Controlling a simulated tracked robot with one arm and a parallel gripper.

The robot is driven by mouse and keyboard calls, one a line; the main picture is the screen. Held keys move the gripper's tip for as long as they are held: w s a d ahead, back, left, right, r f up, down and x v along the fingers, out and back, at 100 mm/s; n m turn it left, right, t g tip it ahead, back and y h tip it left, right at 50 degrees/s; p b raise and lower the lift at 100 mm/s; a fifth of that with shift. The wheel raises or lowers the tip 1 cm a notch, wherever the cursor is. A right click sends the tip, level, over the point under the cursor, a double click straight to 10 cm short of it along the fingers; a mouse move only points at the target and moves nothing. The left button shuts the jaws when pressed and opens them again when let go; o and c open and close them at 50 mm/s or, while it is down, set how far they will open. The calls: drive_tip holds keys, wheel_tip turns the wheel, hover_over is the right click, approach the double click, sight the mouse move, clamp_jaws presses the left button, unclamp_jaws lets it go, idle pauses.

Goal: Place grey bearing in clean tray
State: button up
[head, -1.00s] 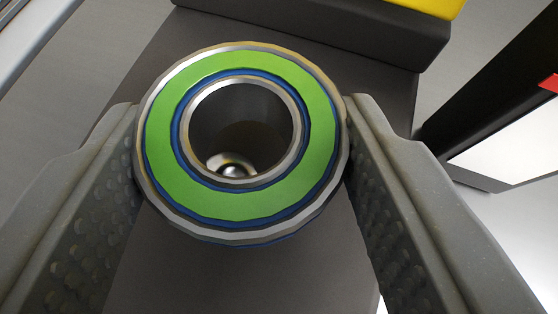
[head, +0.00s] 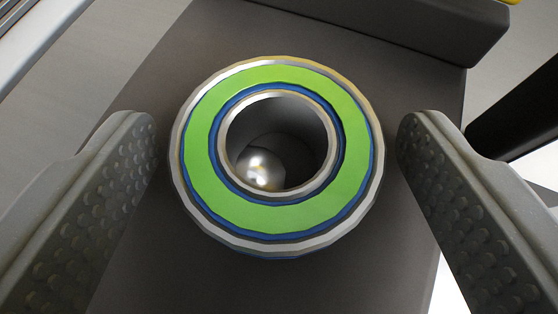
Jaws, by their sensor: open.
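A bearing (head: 277,215) lies between the two fingers of my gripper (head: 276,140) in the head view. It has silver metal rings, a bright green face and blue bands, so its face looks green rather than grey. Through its bore I see a dark inside and a shiny round metal part (head: 260,167). My gripper is open, with a clear gap on each side of the bearing and the dimpled finger pads facing it. The bearing is over a flat dark grey surface (head: 270,285). I cannot tell whether this surface belongs to the clean tray.
A raised dark grey edge (head: 400,28) runs along the back of the surface. A black post-like part (head: 515,110) stands at the right, near the right finger. A light grey floor (head: 110,65) shows at upper left, with a pale-edged object (head: 45,40) in the corner.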

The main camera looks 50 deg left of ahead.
drive_tip(key=shift+f+b, duration=0.1)
drive_tip(key=shift+b, duration=0.2)
drive_tip(key=p+v, duration=0.1)
drive_tip(key=v, duration=1.3)
drive_tip(key=shift+s+a+p, duration=0.2)
drive_tip(key=shift+p, duration=0.1)
drive_tip(key=shift+w, duration=0.1)
